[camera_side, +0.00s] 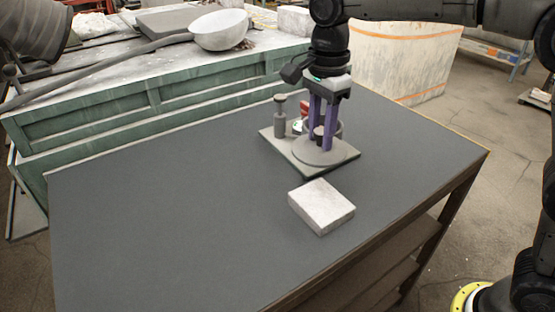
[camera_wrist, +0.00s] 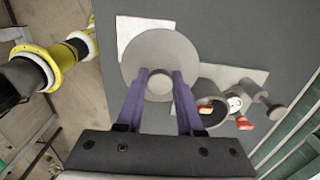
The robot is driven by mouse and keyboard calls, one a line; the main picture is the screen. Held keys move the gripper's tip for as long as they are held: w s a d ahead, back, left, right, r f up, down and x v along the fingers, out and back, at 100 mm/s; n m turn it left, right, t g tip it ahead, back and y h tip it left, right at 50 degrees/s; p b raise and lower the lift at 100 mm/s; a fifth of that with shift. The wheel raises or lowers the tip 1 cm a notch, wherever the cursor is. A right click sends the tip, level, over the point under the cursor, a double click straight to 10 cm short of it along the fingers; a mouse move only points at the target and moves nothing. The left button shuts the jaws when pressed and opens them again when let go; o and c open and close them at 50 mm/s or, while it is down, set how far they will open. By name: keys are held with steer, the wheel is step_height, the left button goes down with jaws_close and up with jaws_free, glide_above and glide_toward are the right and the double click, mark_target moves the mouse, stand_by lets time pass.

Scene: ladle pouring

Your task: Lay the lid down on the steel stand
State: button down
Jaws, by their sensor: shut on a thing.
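My gripper (camera_side: 320,143) points down with its purple fingers shut on the knob (camera_wrist: 159,85) of the lid. The lid is a flat grey disc (camera_side: 320,154); in the wrist view (camera_wrist: 160,52) it lies beside the open pot, not on it. In the side view it overlaps the front corner of the pale base plate; its height above is hard to judge. A pale, mottled square block (camera_side: 321,204), perhaps the steel stand, sits on the table in front of the lid. In the wrist view the lid partly hides this block (camera_wrist: 134,28). The pot (camera_wrist: 218,112) is partly hidden by my fingers.
The pale base plate (camera_side: 287,156) carries the pot, a grey post with a round top (camera_side: 280,120) and a red-handled item (camera_wrist: 246,122). The dark table (camera_side: 180,210) is clear to the left. Its right edge (camera_side: 440,200) is fairly near.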

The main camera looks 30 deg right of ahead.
steer(key=w+a+f, duration=0.1)
steer(key=w+f, duration=0.1)
steer(key=w, duration=0.2)
steer(key=w+a+f, duration=0.1)
steer(key=w+f, duration=0.2)
steer(key=w, duration=0.1)
steer(key=w+a+f, duration=0.1)
steer(key=w+f, duration=0.2)
steer(key=w, duration=0.1)
steer(key=shift+a+f, duration=0.15)
steer(key=shift+a, duration=0.25)
steer(key=shift+w+a+f, duration=0.15)
steer(key=shift+w+f, duration=0.35)
steer(key=shift+f, duration=1.7)
steer(key=shift+f, duration=0.1)
steer(key=c, duration=0.5)
jaws_free()
steer(key=shift+f, duration=0.1)
steer(key=shift+c, duration=0.2)
